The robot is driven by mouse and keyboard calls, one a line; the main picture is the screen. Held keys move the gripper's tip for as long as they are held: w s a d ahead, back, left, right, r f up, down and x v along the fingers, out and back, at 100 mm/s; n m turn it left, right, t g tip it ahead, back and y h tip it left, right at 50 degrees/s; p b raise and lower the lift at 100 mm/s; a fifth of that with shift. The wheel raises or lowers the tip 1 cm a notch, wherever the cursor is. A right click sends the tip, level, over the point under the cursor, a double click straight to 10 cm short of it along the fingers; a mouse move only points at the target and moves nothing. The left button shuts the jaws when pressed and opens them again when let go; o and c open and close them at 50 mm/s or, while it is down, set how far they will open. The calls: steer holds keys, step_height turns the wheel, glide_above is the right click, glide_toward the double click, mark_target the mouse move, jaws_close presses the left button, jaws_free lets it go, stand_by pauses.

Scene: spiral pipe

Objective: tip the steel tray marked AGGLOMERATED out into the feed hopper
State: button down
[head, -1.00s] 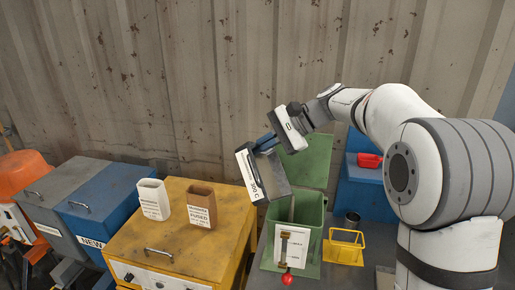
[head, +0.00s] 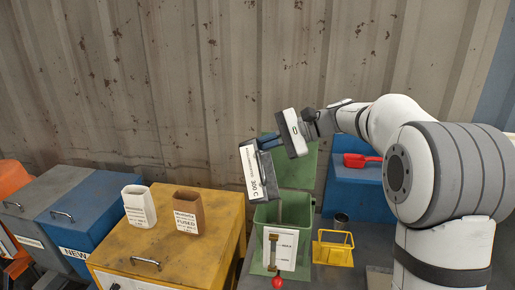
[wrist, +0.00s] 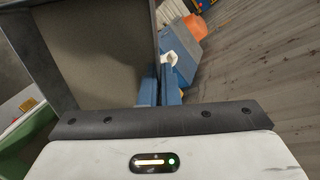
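The steel tray (head: 270,175) hangs steeply tilted over the green feed hopper (head: 268,215). In the wrist view the fingers (wrist: 160,90) meet beside the dark tray (wrist: 100,50), whose inside looks flat grey-brown; I cannot tell whether material remains there. The hopper's mouth is open below the tray, with a grey upright shape inside that I cannot identify.
A yellow cabinet (head: 165,245) at left carries a white bin (head: 139,207) and a brown bin (head: 188,211). A blue bin marked NEW (head: 90,222) stands further left. A yellow wire frame (head: 333,249), a dark cup (head: 341,220) and a red scoop (head: 362,160) are right of the hopper.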

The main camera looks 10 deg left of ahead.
steer(key=w+d+g+y+b, duration=0.1)
steer(key=d+y+b, duration=0.4)
steer(key=d+y, duration=0.3)
steer(key=v, duration=0.3)
steer(key=shift+s+d+r, duration=0.15)
steer(key=shift+d+r, duration=0.05)
steer(key=shift+d, duration=0.3)
stand_by(1.7)
steer(key=shift+d+f+y+b, duration=0.15)
steer(key=shift+d+y+b, duration=0.2)
steer(key=shift+b, duration=1.9)
steer(key=shift+d+y+b, duration=0.15)
steer(key=shift+y+b, duration=0.1)
steer(key=shift+b, duration=1.65)
steer(key=a+r+h+p, duration=0.2)
steer(key=a+h+p, duration=0.3)
steer(key=a, duration=0.3)
steer(key=shift+s+t+h+p, duration=0.4)
steer(key=shift+s+p, duration=0.05)
steer(key=shift+p, duration=0.05)
